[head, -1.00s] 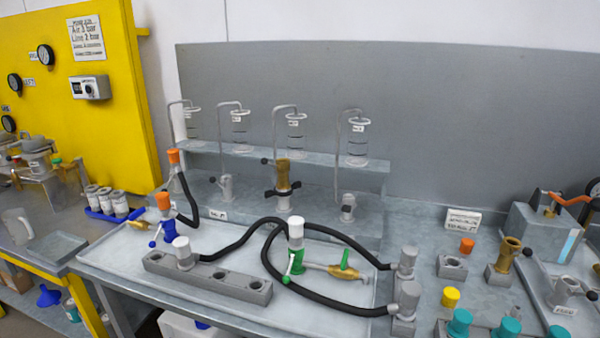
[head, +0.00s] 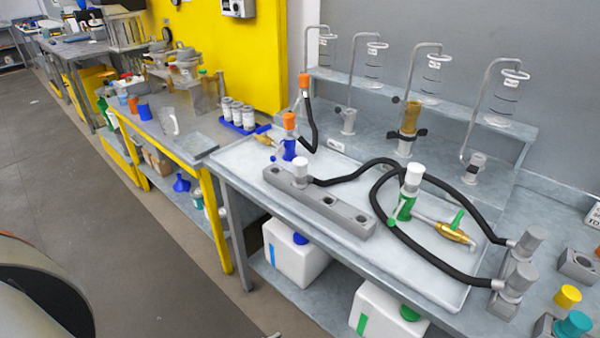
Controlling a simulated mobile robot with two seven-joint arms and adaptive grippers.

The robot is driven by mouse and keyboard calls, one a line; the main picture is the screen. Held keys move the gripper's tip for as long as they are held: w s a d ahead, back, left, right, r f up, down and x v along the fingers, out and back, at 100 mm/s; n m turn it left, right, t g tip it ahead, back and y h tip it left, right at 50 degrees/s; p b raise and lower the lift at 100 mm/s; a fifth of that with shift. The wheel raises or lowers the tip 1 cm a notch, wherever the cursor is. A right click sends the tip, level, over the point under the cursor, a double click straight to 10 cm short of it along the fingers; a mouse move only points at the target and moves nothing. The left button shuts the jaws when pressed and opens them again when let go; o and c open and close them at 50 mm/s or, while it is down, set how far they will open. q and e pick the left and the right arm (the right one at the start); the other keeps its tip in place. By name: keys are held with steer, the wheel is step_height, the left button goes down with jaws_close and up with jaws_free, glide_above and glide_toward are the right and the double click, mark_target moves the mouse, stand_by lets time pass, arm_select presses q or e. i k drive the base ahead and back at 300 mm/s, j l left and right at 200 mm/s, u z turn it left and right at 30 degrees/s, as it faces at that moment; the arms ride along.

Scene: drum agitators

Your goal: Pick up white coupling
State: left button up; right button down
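A white coupling (head: 301,167) with a grey lower body stands upright at the left end of the grey block (head: 345,218), which has several round holes. A black hose runs from it to the right. A second white-topped coupling (head: 414,175) stands on a green valve body (head: 406,206) on the pale tray, with a brass fitting (head: 453,232) to its right. I cannot tell from the picture alone which one the task means. Neither of my grippers can be made out in the head view.
The pale tray (head: 240,165) lies on the bench. Orange-topped (head: 289,121) and grey couplings (head: 516,276) stand around it. Glass columns on bent pipes (head: 430,80) rise behind. White jerrycans (head: 295,255) are below. The floor at left is open.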

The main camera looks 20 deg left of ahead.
mark_target(300, 163)
steer(key=j+z, duration=0.15)
steer(key=z, duration=0.2)
steer(key=i+j+z, duration=0.1)
steer(key=j+z, duration=0.65)
steer(key=j, duration=0.4)
steer(key=j+z, duration=0.1)
steer(key=j, duration=0.85)
steer(key=k+j, duration=0.15)
steer(key=j, duration=0.8)
steer(key=k+j, duration=0.15)
steer(key=k, duration=0.6)
steer(key=i, duration=0.3)
steer(key=z, duration=0.05)
